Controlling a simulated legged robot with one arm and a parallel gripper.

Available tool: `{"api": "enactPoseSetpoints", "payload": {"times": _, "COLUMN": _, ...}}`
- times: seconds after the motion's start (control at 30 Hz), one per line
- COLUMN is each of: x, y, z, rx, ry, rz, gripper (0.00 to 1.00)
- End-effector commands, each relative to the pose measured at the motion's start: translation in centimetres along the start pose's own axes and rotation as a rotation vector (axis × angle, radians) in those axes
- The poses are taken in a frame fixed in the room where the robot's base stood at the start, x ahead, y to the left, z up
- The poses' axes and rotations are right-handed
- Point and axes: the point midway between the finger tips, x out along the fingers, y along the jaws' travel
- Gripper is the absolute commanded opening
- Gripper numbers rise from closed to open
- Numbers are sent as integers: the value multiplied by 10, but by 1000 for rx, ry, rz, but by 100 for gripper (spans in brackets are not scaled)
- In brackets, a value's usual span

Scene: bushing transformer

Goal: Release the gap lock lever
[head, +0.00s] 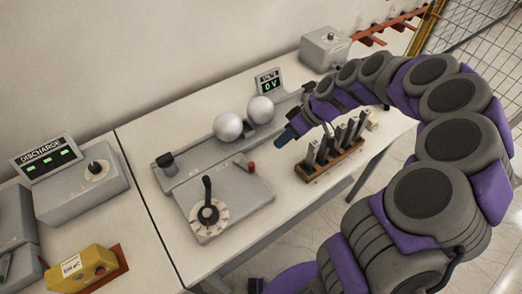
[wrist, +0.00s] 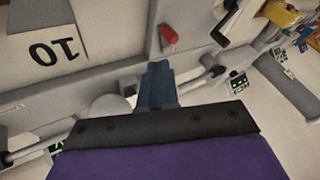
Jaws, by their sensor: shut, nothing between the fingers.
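A small lever with a red knob (head: 250,168) stands on the grey sphere-gap unit (head: 180,180), just in front of the two pale spheres (head: 229,126); it looks like the gap lock lever. In the wrist view its red end (wrist: 169,34) shows just beyond my fingertips. My gripper (head: 285,137) is at the end of the arm, reaching in from the right, to the right of and behind the red knob. In the wrist view my blue fingers (wrist: 158,70) are together and empty. A gap separates them from the red end.
A black-handled dial (head: 207,212) sits on the unit's front. A wooden rack (head: 330,160) of several grey upright pieces stands beneath my arm. A display reading 0 V (head: 269,82) is behind the spheres. A DISCHARGE box (head: 75,185) and yellow device (head: 82,268) are at left.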

Motion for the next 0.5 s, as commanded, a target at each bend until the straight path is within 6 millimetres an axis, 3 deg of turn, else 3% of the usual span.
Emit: {"api": "enactPoseSetpoints", "payload": {"times": 0.5, "x": 6, "y": 2, "z": 0, "rx": -1, "ry": 0, "rz": -2, "gripper": 0}}
